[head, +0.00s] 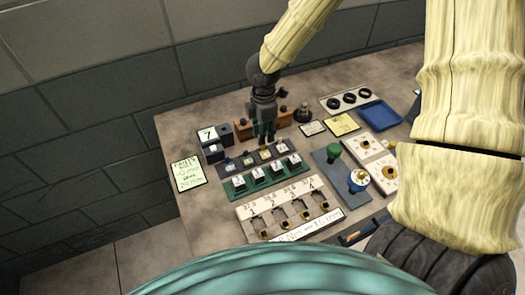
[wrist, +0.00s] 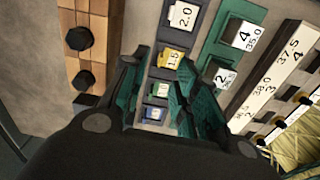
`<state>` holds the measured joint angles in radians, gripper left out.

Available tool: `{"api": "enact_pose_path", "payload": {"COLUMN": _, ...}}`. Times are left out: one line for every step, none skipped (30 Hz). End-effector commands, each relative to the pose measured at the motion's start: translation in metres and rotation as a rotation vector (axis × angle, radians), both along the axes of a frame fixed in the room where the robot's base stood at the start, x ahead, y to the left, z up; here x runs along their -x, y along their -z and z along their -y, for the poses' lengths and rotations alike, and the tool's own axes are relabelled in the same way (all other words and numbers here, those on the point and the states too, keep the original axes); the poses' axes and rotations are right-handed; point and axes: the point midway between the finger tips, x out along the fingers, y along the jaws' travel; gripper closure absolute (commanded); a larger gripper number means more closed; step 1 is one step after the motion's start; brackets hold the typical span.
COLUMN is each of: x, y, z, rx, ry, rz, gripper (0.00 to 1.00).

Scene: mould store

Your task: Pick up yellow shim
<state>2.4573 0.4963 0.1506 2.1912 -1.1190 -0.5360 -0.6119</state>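The yellow shim (wrist: 171,59) is a small block with a white label, in a dark rack (head: 291,142) between two neighbours. In the head view it is the second from the right (head: 265,154). A 2.0 shim (wrist: 183,17) is on one side of it; a green shim (wrist: 160,90) and a blue shim (wrist: 153,112) are on the other. My gripper (head: 265,137) points down at the back of the rack. In the wrist view its two fingers (wrist: 164,76) are open and apart, with nothing held. The yellow shim shows just beyond the fingertips.
A green rack (head: 237,194) with several labelled blocks stands in front of the shim rack. A wooden block with dark knobs (wrist: 88,50) stands close behind. A white board with several hooks (head: 290,211) is nearer. A blue tray (head: 380,116) lies at the right.

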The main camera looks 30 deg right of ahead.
Motion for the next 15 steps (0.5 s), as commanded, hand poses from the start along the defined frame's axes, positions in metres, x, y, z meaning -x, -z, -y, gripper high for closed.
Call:
{"api": "enact_pose_path", "payload": {"x": 0.000, "y": 0.002, "z": 0.000, "rx": 0.000, "ry": -0.001, "rz": -0.001, "gripper": 0.70}}
{"api": "enact_pose_path", "payload": {"x": 0.000, "y": 0.003, "z": 0.000, "rx": 0.000, "ry": -0.002, "rz": -0.001, "gripper": 0.70}}
{"api": "enact_pose_path", "payload": {"x": 0.000, "y": 0.006, "z": -0.001, "rx": 0.000, "ry": -0.001, "rz": -0.002, "gripper": 0.70}}
{"api": "enact_pose_path", "payload": {"x": 0.000, "y": 0.008, "z": -0.001, "rx": 0.000, "ry": -0.001, "rz": -0.003, "gripper": 0.70}}
{"api": "enact_pose_path", "payload": {"x": 0.000, "y": 0.011, "z": -0.001, "rx": 0.000, "ry": -0.002, "rz": -0.002, "gripper": 0.70}}
{"api": "enact_pose_path", "payload": {"x": 0.001, "y": 0.014, "z": -0.001, "rx": 0.001, "ry": -0.003, "rz": -0.003, "gripper": 0.70}}
{"api": "enact_pose_path", "payload": {"x": 0.001, "y": 0.017, "z": -0.001, "rx": 0.001, "ry": -0.001, "rz": -0.003, "gripper": 0.70}}
{"api": "enact_pose_path", "payload": {"x": 0.000, "y": 0.020, "z": -0.001, "rx": 0.001, "ry": -0.002, "rz": -0.003, "gripper": 0.70}}
{"api": "enact_pose_path", "payload": {"x": 0.000, "y": 0.023, "z": -0.001, "rx": 0.001, "ry": -0.003, "rz": -0.002, "gripper": 0.70}}
{"api": "enact_pose_path", "payload": {"x": 0.000, "y": 0.026, "z": -0.001, "rx": 0.000, "ry": -0.001, "rz": -0.003, "gripper": 0.70}}
{"api": "enact_pose_path", "payload": {"x": 0.000, "y": 0.029, "z": -0.001, "rx": 0.000, "ry": -0.002, "rz": -0.002, "gripper": 0.70}}
{"api": "enact_pose_path", "payload": {"x": 0.000, "y": 0.033, "z": -0.001, "rx": 0.001, "ry": -0.002, "rz": -0.002, "gripper": 0.70}}
{"api": "enact_pose_path", "payload": {"x": 0.000, "y": 0.036, "z": -0.001, "rx": 0.001, "ry": -0.002, "rz": -0.002, "gripper": 0.70}}
{"api": "enact_pose_path", "payload": {"x": 0.000, "y": 0.039, "z": -0.001, "rx": 0.002, "ry": -0.002, "rz": -0.002, "gripper": 0.70}}
{"api": "enact_pose_path", "payload": {"x": 0.000, "y": 0.042, "z": -0.001, "rx": 0.002, "ry": -0.002, "rz": -0.002, "gripper": 0.70}}
